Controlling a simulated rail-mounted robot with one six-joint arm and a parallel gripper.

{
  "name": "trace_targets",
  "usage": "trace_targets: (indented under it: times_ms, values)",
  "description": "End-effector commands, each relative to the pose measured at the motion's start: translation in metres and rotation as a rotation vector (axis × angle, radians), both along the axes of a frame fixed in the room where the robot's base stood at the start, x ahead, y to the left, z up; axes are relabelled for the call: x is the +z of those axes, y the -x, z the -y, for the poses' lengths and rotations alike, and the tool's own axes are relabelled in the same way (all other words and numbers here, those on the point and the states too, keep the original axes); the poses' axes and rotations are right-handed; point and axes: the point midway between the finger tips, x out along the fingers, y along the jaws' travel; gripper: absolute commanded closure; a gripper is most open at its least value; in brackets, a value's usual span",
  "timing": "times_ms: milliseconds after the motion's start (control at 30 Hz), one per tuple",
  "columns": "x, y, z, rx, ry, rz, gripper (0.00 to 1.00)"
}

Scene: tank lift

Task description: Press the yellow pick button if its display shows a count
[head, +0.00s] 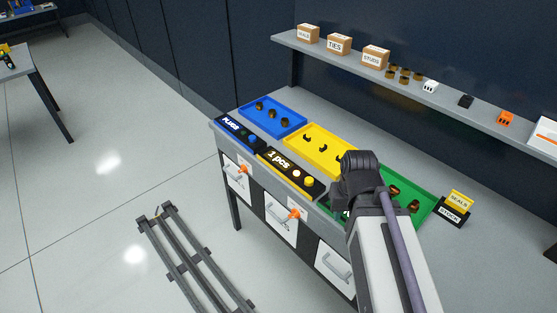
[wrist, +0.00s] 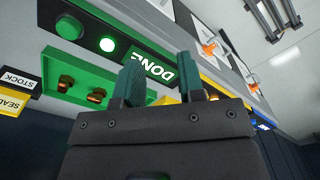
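The yellow station's display (head: 279,160) reads "2 pcs" in the head view. Beside it are a pale lit lamp (head: 296,173) and the yellow pick button (head: 308,182) on the dark front panel. The yellow tray (head: 312,143) behind holds several dark parts. My gripper (wrist: 162,76) shows in the wrist view, fingers apart with nothing between them. It is near the green station's panel, whose display (wrist: 158,69) reads "DONE", with a lit green lamp (wrist: 107,45) and a green button (wrist: 70,27). In the head view my arm hides the gripper and much of the green panel.
A green tray (head: 412,208) stands right, beside SEALS and STOCK signs (head: 455,207). White drawers (head: 282,220) with orange fittings sit below. A shelf (head: 395,78) with labelled boxes runs behind.

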Motion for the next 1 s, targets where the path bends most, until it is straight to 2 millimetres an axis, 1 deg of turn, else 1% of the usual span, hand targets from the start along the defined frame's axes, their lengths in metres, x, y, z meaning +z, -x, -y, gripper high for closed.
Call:
trace_targets:
  times_ms: [33,367,1000]
  values:
    - [0.0000,0.0000,0.0000,0.000,0.000,0.000,0.69]
    - [0.0000,0.0000,0.0000,0.000,0.000,0.000,1.00]
    - [0.0000,0.0000,0.0000,0.000,0.000,0.000,1.00]
